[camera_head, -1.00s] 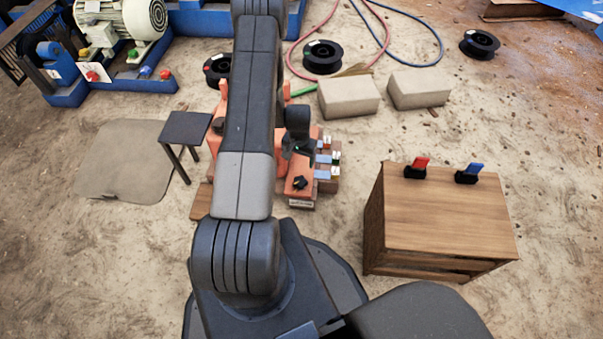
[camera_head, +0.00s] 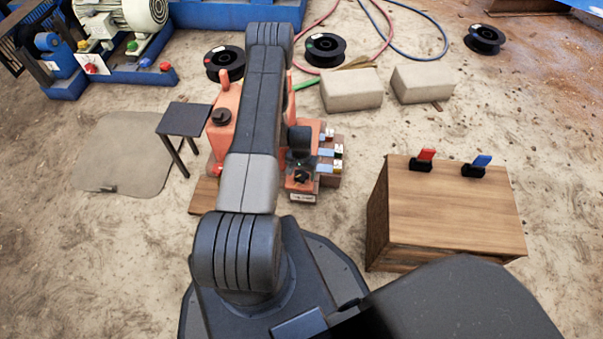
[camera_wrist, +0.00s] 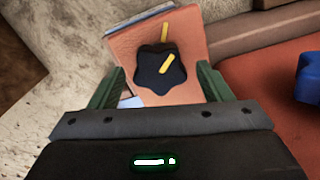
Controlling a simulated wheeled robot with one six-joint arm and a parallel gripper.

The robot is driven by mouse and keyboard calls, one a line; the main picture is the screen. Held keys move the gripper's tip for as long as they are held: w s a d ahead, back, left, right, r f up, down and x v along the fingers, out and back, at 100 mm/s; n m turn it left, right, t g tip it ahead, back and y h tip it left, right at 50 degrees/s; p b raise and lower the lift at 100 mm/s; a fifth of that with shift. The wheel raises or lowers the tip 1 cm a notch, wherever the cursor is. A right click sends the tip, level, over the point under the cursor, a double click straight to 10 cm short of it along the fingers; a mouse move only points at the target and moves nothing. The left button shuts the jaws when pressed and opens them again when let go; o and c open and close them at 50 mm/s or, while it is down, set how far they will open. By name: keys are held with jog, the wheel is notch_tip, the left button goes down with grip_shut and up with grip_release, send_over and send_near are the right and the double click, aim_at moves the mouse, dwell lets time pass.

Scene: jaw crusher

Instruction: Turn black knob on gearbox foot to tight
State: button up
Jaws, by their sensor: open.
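The black star-shaped knob (camera_wrist: 158,70) sits on the orange gearbox foot (camera_wrist: 190,42) in the wrist view. It bears a yellow pointer stripe, and a second yellow mark lies on the foot just beyond its edge. The stripe is tilted and not in line with that mark. My gripper (camera_wrist: 158,84) is open, with its green fingers on either side of the knob's near part and gaps to both sides. In the head view the knob (camera_head: 301,177) shows small on the orange foot, with my wrist just above it; the fingertips are hard to make out there.
The orange gearbox (camera_head: 222,130) stands partly behind my arm. Blue-and-white tags (camera_head: 328,153) sit right of the foot. A wooden cabinet (camera_head: 455,210) with red and blue levers stands right, a small dark table (camera_head: 184,118) left. A blue part (camera_wrist: 307,78) shows at the wrist view's right edge.

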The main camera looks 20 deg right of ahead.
aim_at(301, 174)
jog(key=c, duration=1)
jog(key=shift+f+n+b, duration=0.2)
jog(key=shift+n+b, duration=0.6)
jog(key=shift+r+n+b, duration=0.15)
jog(key=shift+n+b, duration=0.5)
jog(key=shift+n, duration=0.75)
jog(key=o, duration=1)
notch_tip(301, 174, up, 14)
jog(key=p, duration=0.4)
